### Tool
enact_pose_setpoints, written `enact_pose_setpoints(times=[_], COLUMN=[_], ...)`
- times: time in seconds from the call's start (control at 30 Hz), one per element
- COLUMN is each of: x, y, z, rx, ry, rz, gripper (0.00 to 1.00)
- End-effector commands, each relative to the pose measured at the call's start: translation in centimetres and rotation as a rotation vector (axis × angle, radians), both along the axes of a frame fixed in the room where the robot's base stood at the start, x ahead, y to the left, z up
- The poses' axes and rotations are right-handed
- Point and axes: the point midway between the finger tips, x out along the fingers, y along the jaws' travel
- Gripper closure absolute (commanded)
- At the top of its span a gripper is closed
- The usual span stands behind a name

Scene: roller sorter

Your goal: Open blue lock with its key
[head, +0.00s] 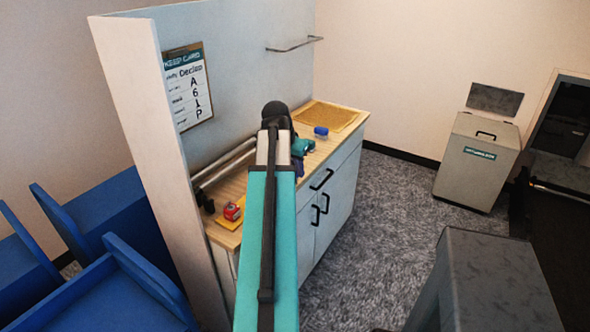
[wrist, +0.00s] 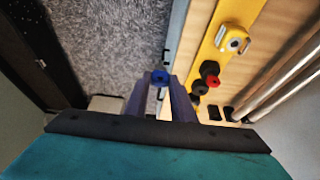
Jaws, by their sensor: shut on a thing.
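My gripper (wrist: 160,84) has its two dark purple fingers closed on a small round blue piece with a hole, which looks like the head of the blue key (wrist: 160,77). In the head view my gripper (head: 298,172) is partly hidden by my arm, above the front edge of the counter, and the key cannot be made out there. A blue block, perhaps the blue lock (head: 321,131), lies on the counter beyond the gripper, near the tan tray. It is apart from the gripper. I cannot make out its keyhole.
The wooden counter (head: 255,190) has a red item (head: 232,211) on a yellow base at its near end. The wrist view shows a yellow strip (wrist: 205,73) with red and black round pieces and metal rails (wrist: 285,75). The tan tray (head: 330,115) fills the far end.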

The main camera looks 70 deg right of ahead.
Motion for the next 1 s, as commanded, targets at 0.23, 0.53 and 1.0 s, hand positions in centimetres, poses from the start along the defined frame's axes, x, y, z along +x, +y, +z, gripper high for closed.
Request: enact_pose_setpoints(times=[0.23, 0.53, 1.0], x=[0.0, 0.0, 0.0], y=[0.0, 0.0, 0.0], z=[1.2, 2.4, 3.9], rx=[0.000, 0.000, 0.000], ry=[0.000, 0.000, 0.000], rz=[0.000, 0.001, 0.001], gripper=[0.99, 0.99, 0.99])
